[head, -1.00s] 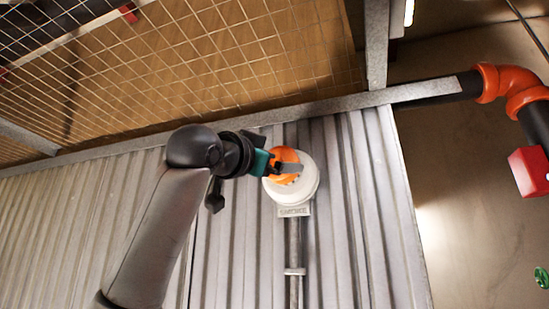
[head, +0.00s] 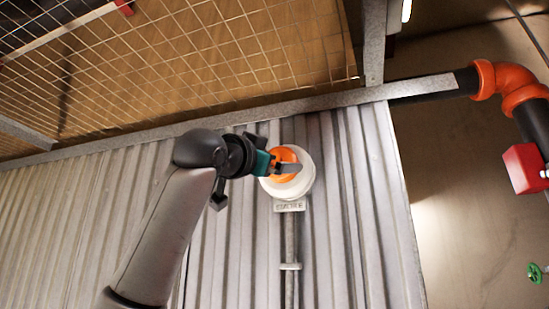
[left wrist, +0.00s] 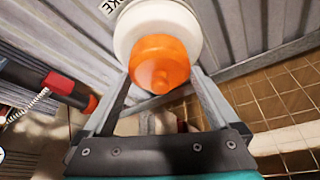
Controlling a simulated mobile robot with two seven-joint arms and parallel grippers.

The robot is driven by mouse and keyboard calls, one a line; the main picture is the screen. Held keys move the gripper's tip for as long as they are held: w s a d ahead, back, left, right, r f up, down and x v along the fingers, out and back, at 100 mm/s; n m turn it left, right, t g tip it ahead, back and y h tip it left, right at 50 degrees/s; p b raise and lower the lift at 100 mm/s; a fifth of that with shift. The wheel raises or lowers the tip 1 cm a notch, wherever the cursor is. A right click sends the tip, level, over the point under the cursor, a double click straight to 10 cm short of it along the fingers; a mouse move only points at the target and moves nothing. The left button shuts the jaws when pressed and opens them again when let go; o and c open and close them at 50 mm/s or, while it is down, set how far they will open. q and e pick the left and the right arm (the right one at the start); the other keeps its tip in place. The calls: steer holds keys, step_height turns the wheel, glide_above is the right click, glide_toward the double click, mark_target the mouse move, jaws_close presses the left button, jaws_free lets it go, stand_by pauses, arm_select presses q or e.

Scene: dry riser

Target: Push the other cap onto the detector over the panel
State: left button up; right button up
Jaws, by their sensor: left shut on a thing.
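The detector (head: 306,185) is a round white disc on the ribbed metal panel, with a small label plate reading SMOKE (head: 289,206) below it. The orange cap (head: 284,155) lies over the detector's face. My left gripper (head: 289,168) is shut on the cap. In the left wrist view the cap (left wrist: 158,62) sits between both fingers, in front of the white detector (left wrist: 128,38). It overlaps the disc's lower part there; whether it touches cannot be told. My right gripper is not in view. No second cap shows.
A conduit (head: 290,245) runs down the panel from the detector. A wire mesh (head: 200,60) with a metal rail (head: 300,106) lies above the panel. An orange-jointed pipe (head: 487,78) and a red box (head: 522,168) are at the right.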

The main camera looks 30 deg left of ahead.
arm_select(q)
steer(key=shift+w, duration=0.1)
steer(key=o, duration=0.9)
steer(key=b+v, duration=0.7)
steer(key=v, duration=0.8)
steer(key=shift+f, duration=0.1)
